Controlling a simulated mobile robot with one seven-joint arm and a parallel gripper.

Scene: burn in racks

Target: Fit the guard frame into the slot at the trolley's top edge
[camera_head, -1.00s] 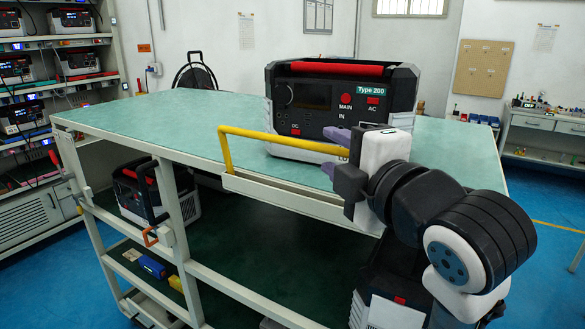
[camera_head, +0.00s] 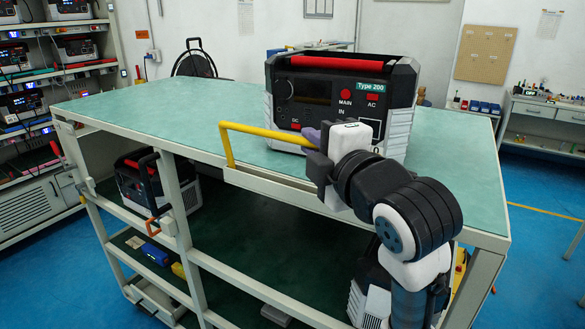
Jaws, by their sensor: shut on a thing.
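The guard frame (camera_head: 265,134) is a yellow bar with a bent leg at its left end. It stands over the near top edge of the trolley (camera_head: 150,108), and its left leg comes down to the pale rail (camera_head: 270,187) along that edge. I cannot tell whether the leg is seated in a slot. My gripper (camera_head: 311,137), with purple fingertips, is shut on the bar's right part. The gripper and wrist hide the bar's right end and whatever is below it.
A Type 200 power unit (camera_head: 340,98) stands on the green trolley top close behind my gripper. Another unit (camera_head: 140,187) sits on the lower shelf, with a blue item (camera_head: 157,254) nearby. The top's left part is clear. Stocked racks (camera_head: 30,115) stand at left.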

